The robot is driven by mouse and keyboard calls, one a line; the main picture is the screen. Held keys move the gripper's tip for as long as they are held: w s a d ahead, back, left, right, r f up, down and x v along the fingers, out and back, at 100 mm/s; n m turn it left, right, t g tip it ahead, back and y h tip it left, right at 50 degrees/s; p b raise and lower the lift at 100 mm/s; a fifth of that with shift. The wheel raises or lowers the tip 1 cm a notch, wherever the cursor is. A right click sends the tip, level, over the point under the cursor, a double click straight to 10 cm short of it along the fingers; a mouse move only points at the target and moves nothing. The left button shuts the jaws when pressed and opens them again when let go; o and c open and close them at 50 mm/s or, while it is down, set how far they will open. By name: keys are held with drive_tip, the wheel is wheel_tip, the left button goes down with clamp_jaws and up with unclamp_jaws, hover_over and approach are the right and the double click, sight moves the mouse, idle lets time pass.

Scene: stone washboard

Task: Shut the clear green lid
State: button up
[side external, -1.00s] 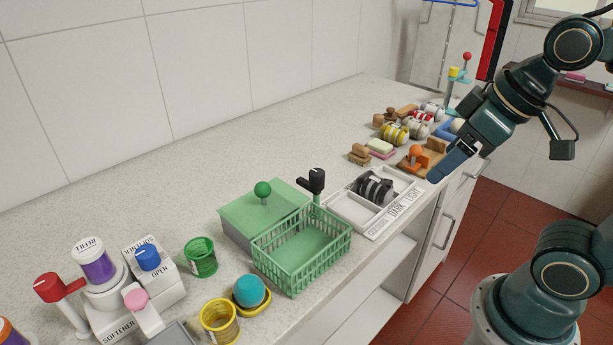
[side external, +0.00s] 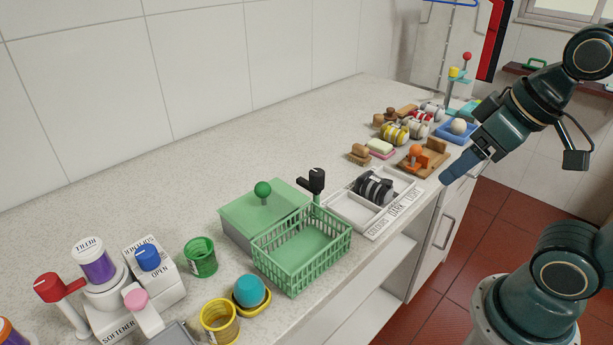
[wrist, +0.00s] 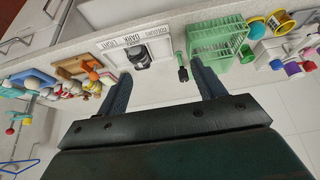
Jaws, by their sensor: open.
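A flat green lid (side external: 240,207) with a round green knob (side external: 263,189) lies over a grey box (side external: 236,233) on the counter in the side view. I cannot tell from this angle whether it is fully down. A green basket (side external: 300,250) stands in front of it, and a black-headed upright piece (side external: 316,182) stands at its right corner. My gripper (side external: 449,178) is open and empty, well to the right of the lid, near the counter's front edge. In the wrist view my gripper (wrist: 162,88) has its fingers apart; the basket (wrist: 221,42) shows beyond them, and I cannot make out the lid.
A white sorting tray (side external: 345,210) with a dark roll lies between lid and gripper. Several brushes, soaps and rolls crowd the far right. Softener dispensers (side external: 105,275) and green and yellow cups (side external: 201,257) stand at left. The counter behind the lid is clear.

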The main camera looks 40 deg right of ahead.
drive_tip(key=shift+w+r, duration=0.15)
drive_tip(key=c, duration=0.7)
drive_tip(key=shift+w+a+r, duration=0.1)
drive_tip(key=shift+w+r, duration=0.05)
drive_tip(key=shift+w, duration=0.15)
drive_tip(key=c, duration=0.4)
drive_tip(key=shift+n, duration=0.3)
drive_tip(key=w+r, duration=0.1)
drive_tip(key=w, duration=0.1)
drive_tip(key=w+a+r, duration=0.1)
drive_tip(key=w, duration=0.2)
drive_tip(key=w+r, duration=0.1)
drive_tip(key=w, duration=0.1)
drive_tip(key=shift+w+a+r, duration=0.15)
drive_tip(key=shift+w+a, duration=0.05)
drive_tip(key=shift+a, duration=0.15)
clamp_jaws()
drive_tip(key=w+a+f, duration=0.1)
drive_tip(key=w+a, duration=0.3)
drive_tip(key=w, duration=0.4)
drive_tip(key=w+a+f+n+g, duration=0.1)
drive_tip(key=w+a, duration=0.4)
drive_tip(key=w, duration=0.3)
drive_tip(key=w+a+f, duration=0.2)
drive_tip(key=w+a, duration=0.3)
drive_tip(key=w, duration=0.3)
drive_tip(key=shift+w+n+g+y, duration=0.2)
drive_tip(key=shift+n+g+y, duration=0.1)
drive_tip(key=shift+y, duration=0.1)
